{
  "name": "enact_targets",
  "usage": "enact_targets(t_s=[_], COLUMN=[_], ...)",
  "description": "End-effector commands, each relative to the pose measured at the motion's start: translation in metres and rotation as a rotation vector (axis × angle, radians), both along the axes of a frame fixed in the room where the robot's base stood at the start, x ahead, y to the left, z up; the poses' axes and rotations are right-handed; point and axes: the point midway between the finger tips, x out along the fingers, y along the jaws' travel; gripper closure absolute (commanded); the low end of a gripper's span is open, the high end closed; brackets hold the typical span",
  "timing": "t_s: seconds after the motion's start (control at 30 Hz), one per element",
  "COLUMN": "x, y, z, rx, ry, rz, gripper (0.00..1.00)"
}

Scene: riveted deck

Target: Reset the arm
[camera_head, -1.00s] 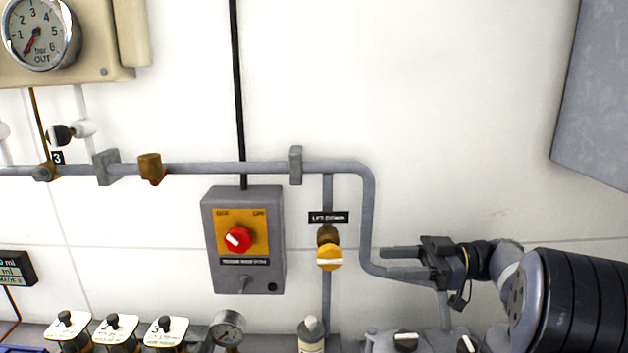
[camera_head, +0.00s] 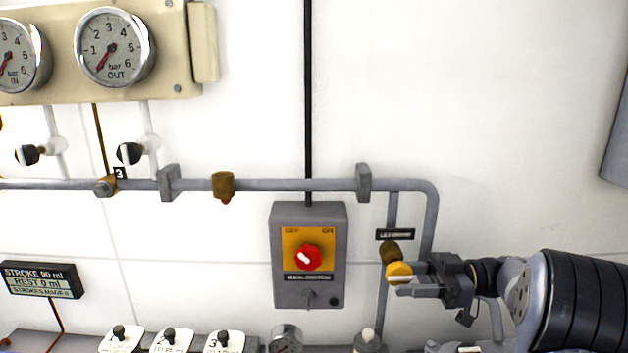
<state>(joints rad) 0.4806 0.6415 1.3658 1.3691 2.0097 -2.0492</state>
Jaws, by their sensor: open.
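My gripper (camera_head: 408,280) is at the right of the head view, with its fingers pointing left. It is open and holds nothing that I can see. The fingertips overlap the yellow-capped valve knob (camera_head: 399,272) below a small black label (camera_head: 395,234). I cannot tell whether they touch it or only line up with it in the picture.
A grey switch box (camera_head: 322,215) with a red knob (camera_head: 307,257) is on the white wall left of my gripper. A grey pipe (camera_head: 290,185) runs above. Gauges (camera_head: 115,47) are upper left, and white-topped switches (camera_head: 170,341) are below. Bare wall is upper right.

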Motion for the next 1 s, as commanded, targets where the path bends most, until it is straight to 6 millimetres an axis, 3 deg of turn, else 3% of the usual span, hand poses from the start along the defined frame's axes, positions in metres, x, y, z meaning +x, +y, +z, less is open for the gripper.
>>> enact_targets(t_s=[1.0], x=[0.0], y=[-0.002], z=[0.022], rx=[-0.821], ry=[-0.004], rz=[0.002], gripper=[0.55])
